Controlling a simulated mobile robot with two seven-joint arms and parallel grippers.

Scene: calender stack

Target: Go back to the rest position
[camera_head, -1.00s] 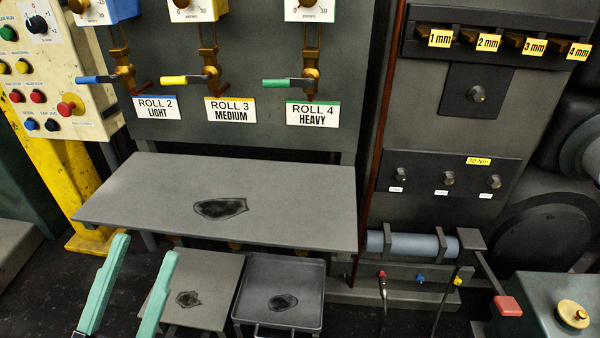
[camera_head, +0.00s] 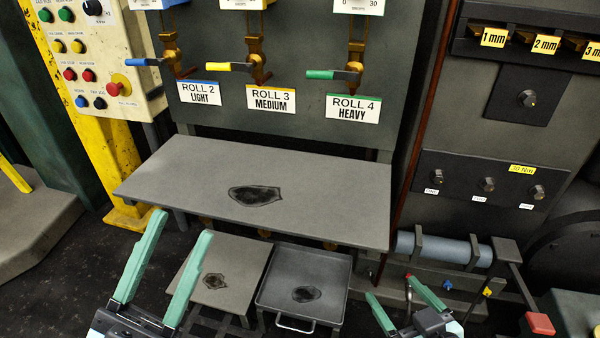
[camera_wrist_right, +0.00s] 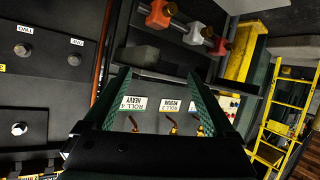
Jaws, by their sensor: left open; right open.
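My left gripper (camera_head: 182,225) is at the lower left of the head view. Its two green fingers are apart with nothing between them, in front of the grey table's front edge. My right gripper (camera_head: 390,287) is at the bottom, right of the small tray, with green fingers spread and empty. In the right wrist view its fingers (camera_wrist_right: 157,82) are also spread. The roll labels show between them, sideways to upside down.
A grey table (camera_head: 320,175) with a dark stain stands below three valves. A small stool (camera_head: 235,265) and a black tray with a handle (camera_head: 325,270) are under its front. A button panel (camera_head: 110,50) is at left. A grey roller (camera_head: 430,247) is at right.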

